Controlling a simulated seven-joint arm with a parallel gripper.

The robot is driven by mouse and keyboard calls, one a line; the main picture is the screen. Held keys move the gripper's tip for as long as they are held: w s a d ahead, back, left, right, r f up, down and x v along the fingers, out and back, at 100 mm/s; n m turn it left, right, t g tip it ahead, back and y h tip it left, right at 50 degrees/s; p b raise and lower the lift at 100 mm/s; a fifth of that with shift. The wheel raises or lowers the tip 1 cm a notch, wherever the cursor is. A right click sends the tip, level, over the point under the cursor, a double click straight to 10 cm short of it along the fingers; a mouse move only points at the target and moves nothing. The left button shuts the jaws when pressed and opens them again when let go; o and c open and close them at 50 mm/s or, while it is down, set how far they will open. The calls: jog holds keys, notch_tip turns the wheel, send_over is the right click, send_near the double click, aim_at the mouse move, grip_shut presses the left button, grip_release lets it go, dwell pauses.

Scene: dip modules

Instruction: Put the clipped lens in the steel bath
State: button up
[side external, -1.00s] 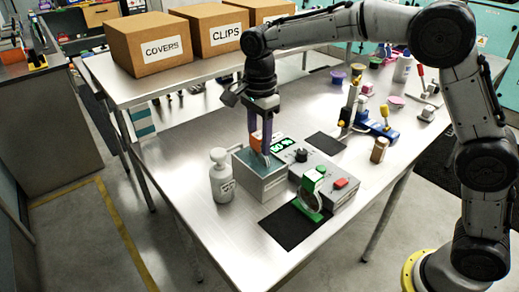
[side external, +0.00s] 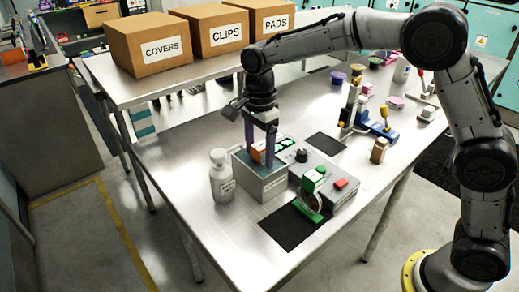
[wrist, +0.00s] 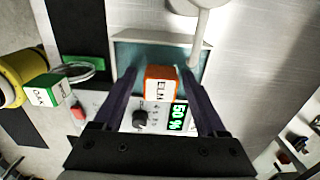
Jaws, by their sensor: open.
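The steel bath (side external: 263,185) is an open box of teal liquid on the table; its rim also shows in the wrist view (wrist: 160,38). An orange clip (wrist: 160,84) with a white "ELM" label is at the bath, between my fingers; any lens below it is hidden. My gripper (side external: 260,157) points down over the bath. In the wrist view it (wrist: 159,74) is open, with a gap on each side of the orange clip. A green clip (side external: 312,181) labelled "OAK" (wrist: 45,92) holds a clear round lens (side external: 311,200) upright at the dark mat.
A white bottle (side external: 222,178) stands close to the bath's left. A grey control box (side external: 322,172) with a knob, a green display and a red button adjoins its right. Boxes (side external: 150,45) stand behind. The front left of the table is bare.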

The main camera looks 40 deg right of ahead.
notch_tip(320, 180, up, 12)
jog(key=shift+r, duration=0.2)
dwell(0.4)
jog(key=s+d+r+n+t, duration=0.25)
jog(key=s+d+n, duration=0.25)
jog(key=s, duration=0.3)
jog(key=s+d+f+n+t, duration=0.1)
jog(key=s+d+f+n, duration=0.1)
jog(key=s+n, duration=0.2)
jog(key=s+d+f+n+t, duration=0.1)
jog(key=s+d+f+n, duration=0.1)
jog(key=s, duration=0.8)
jog(key=s+d+f+n+t, duration=0.1)
jog(key=s+d+f+n, duration=0.2)
jog(key=s+n, duration=0.4)
jog(key=shift+f, duration=0.35)
